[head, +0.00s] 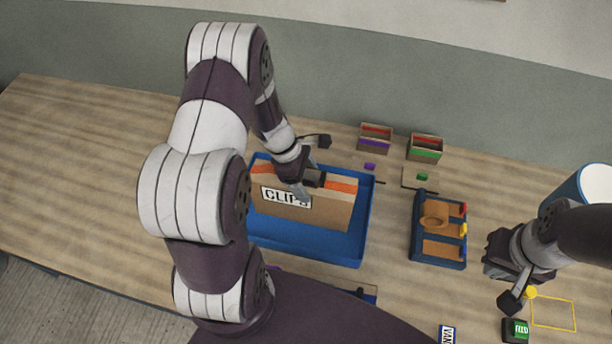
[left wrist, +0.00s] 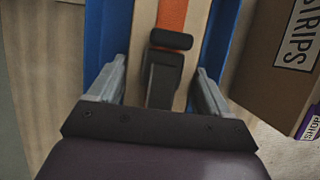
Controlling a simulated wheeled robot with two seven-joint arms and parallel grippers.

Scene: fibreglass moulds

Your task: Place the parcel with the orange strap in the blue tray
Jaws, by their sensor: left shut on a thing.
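The parcel (head: 330,213) is a brown cardboard box with an orange strap along its top and a white label reading CLIPS. It stands upright within the outline of the blue tray (head: 364,228); I cannot tell whether its base touches the tray floor. My left gripper (head: 303,190) is shut on the parcel at its top. In the left wrist view the two fingers (left wrist: 160,88) straddle the parcel's black handle, and the orange strap (left wrist: 172,15) shows beyond. My right gripper (head: 503,278) is at the right, away from the parcel; its jaw opening is unclear.
A box labelled STRIPS (left wrist: 280,65) stands beside the tray in the left wrist view. Two small open boxes, one purple-banded (head: 374,140) and one green-banded (head: 425,149), stand behind. A blue organiser (head: 414,243) is right of the tray. The table's left side is clear.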

